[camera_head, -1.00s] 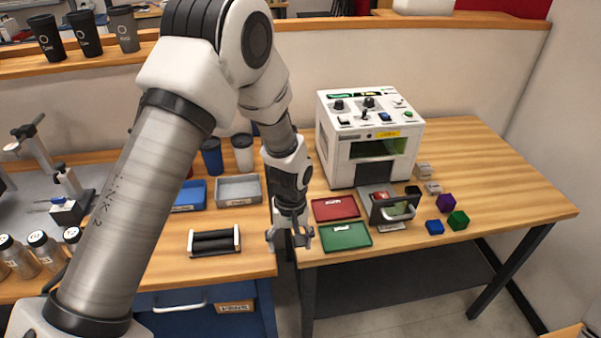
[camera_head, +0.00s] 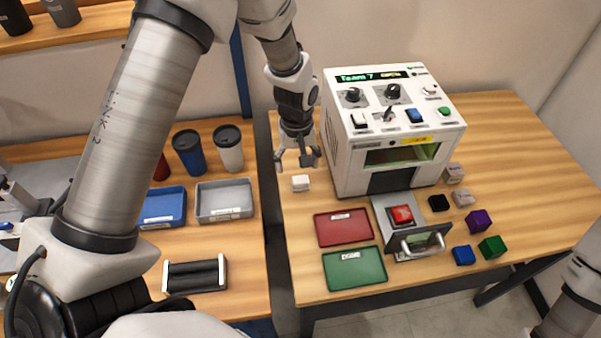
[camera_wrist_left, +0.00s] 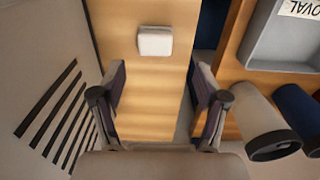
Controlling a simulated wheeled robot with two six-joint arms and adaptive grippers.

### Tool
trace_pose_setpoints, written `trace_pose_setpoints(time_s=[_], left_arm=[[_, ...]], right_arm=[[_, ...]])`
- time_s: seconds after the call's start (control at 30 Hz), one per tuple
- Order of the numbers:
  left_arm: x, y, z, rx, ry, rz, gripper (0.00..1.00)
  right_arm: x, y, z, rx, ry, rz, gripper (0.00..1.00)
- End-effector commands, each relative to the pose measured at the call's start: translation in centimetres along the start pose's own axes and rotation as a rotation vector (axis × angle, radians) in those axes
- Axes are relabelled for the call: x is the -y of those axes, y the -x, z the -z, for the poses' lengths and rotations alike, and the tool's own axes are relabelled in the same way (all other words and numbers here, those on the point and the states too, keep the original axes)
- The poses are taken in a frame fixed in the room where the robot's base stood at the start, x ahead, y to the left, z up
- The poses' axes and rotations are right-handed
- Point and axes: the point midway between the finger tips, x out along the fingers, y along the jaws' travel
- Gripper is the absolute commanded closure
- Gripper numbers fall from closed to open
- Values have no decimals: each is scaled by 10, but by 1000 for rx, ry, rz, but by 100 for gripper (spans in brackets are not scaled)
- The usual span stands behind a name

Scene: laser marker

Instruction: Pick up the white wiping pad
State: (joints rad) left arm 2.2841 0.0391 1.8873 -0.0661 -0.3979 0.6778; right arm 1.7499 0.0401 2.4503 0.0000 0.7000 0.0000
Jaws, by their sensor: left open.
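The white wiping pad (camera_head: 300,183) is a small white block lying on the wooden table, left of the laser marker and above the red tray. In the left wrist view the pad (camera_wrist_left: 155,41) lies ahead of the fingers, near the top middle. My left gripper (camera_head: 298,162) is open and empty, pointing down just behind the pad and apart from it. Its two fingers (camera_wrist_left: 158,100) show spread wide in the wrist view. Part of my right arm shows at the lower right edge; its gripper is out of view.
The laser marker (camera_head: 350,145) stands close right of the pad. A red tray (camera_head: 343,228) and green tray (camera_head: 354,267) lie in front. Cups (camera_head: 229,150) and a grey tray (camera_head: 224,201) stand left, across a gap between tables. Coloured cubes (camera_head: 490,247) lie at right.

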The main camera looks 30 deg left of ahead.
Motion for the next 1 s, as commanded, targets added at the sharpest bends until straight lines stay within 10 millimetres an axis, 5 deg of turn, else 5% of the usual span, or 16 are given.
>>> trace_pose_setpoints(time_s=[0.3, 0.53, 0.57, 0.7, 1.0], left_arm=[[-6, -49, -4, 1, -1, 1, 26], [-6, -54, -3, -1, 0, -1, 26], [-6, -54, -3, -1, 0, 0, 30], [-6, -54, -3, -1, 0, 0, 79], [-6, -55, -4, 0, 0, 0, 80]], right_arm=[[0, 14, 0, -1, 0, 0, 60], [0, 13, 0, -1, 0, 0, 60], [0, 13, 0, 0, 0, 0, 60], [0, 13, 0, 0, 0, 0, 60], [0, 13, 0, 0, 0, 0, 60]])
